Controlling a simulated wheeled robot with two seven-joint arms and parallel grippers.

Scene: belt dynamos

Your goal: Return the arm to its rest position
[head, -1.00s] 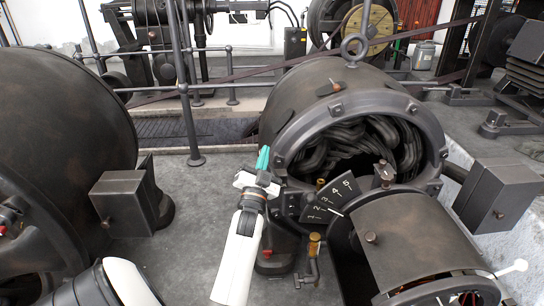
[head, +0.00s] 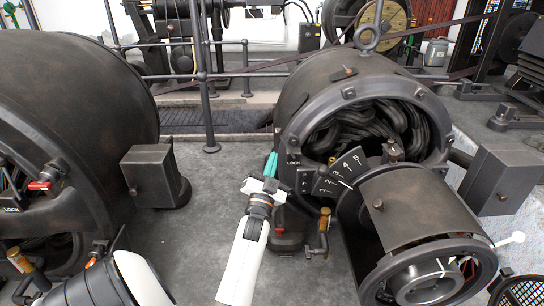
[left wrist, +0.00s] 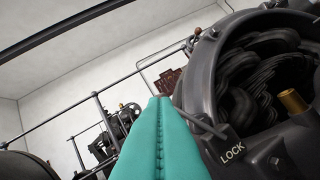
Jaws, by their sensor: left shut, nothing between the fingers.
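My left arm reaches up from the bottom of the head view, with its left gripper (head: 270,165) in front of the dynamo (head: 300,100). Its teal fingers are shut with nothing between them. In the left wrist view the fingers (left wrist: 160,135) lie together, pointing up beside the dynamo's rim and a plate marked LOCK (left wrist: 232,155). My right gripper is not in view.
A second large dark machine (head: 60,90) with a box (head: 155,175) on its side stands at the left. A railing post (head: 207,100) rises behind. The grey floor (head: 200,230) between the machines is clear. A cylindrical commutator housing (head: 420,215) stands at the right.

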